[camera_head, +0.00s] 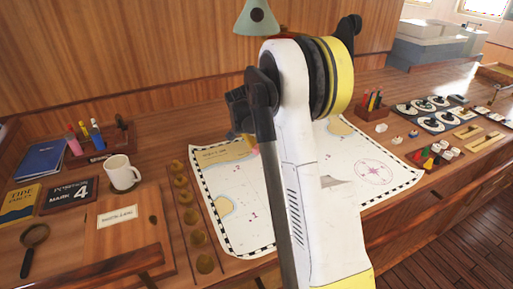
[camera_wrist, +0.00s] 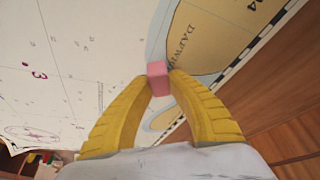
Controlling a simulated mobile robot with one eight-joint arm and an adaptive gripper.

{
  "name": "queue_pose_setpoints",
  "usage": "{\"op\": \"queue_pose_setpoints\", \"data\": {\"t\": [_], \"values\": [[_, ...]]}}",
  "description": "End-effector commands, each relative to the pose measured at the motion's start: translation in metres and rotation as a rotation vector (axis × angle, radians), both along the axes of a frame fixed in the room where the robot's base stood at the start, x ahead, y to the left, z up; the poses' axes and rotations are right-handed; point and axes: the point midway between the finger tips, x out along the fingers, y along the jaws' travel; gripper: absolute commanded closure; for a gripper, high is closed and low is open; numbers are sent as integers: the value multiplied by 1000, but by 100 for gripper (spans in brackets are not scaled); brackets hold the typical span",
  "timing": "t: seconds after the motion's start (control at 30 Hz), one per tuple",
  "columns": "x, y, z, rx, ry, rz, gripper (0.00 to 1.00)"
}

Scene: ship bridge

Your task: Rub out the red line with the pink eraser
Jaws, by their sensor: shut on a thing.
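The pink eraser (camera_wrist: 158,78) is held between the yellow fingertips of my gripper (camera_wrist: 158,86) in the wrist view. It is over the chart (camera_wrist: 60,45), near a tan land area; whether it touches the paper I cannot tell. In the head view my gripper (camera_head: 250,143) is mostly hidden behind my arm, over the upper left part of the chart (camera_head: 232,218). I see no red line clearly in either view; small magenta marks and a magenta compass rose are printed on the chart.
On the right are a pencil box (camera_head: 372,108), dials (camera_head: 432,112) and small blocks (camera_head: 437,154).

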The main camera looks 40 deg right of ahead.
Motion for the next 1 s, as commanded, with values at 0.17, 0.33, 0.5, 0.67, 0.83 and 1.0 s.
{"op": "queue_pose_setpoints", "data": {"t": [0.17,0.33,0.5,0.67,0.83,1.0], "values": [[-1,-15,0,0,0,-1,100],[-1,-19,0,0,0,-1,100],[-1,-19,0,0,0,0,100],[-2,-26,0,0,0,-1,100],[-4,-40,0,0,-1,-2,100],[-4,-44,0,0,0,0,100]]}}
